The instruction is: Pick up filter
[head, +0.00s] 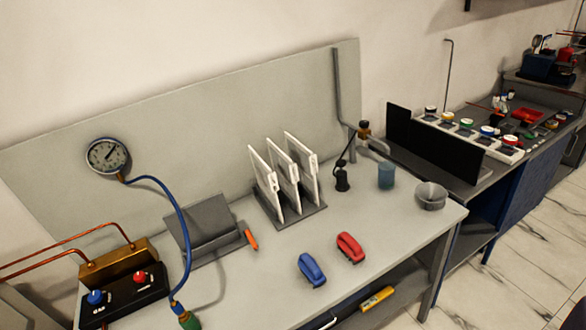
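No thing in view is clearly marked as the filter. A grey round cup-like piece (432,196) with an open top stands near the right end of the workbench (235,295). Three thin white upright panels (264,184) stand slightly tilted in a grey rack (316,211) at the middle of the bench. Either could be the filter; I cannot tell which. My gripper is not in view, so its state does not show.
A blue cup (386,176) and black stand (342,180) are left of the grey cup. Blue (311,270) and red (350,247) clip-like pieces lie in front of the rack. A gauge (107,155) with a blue hose (181,225) is at left.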

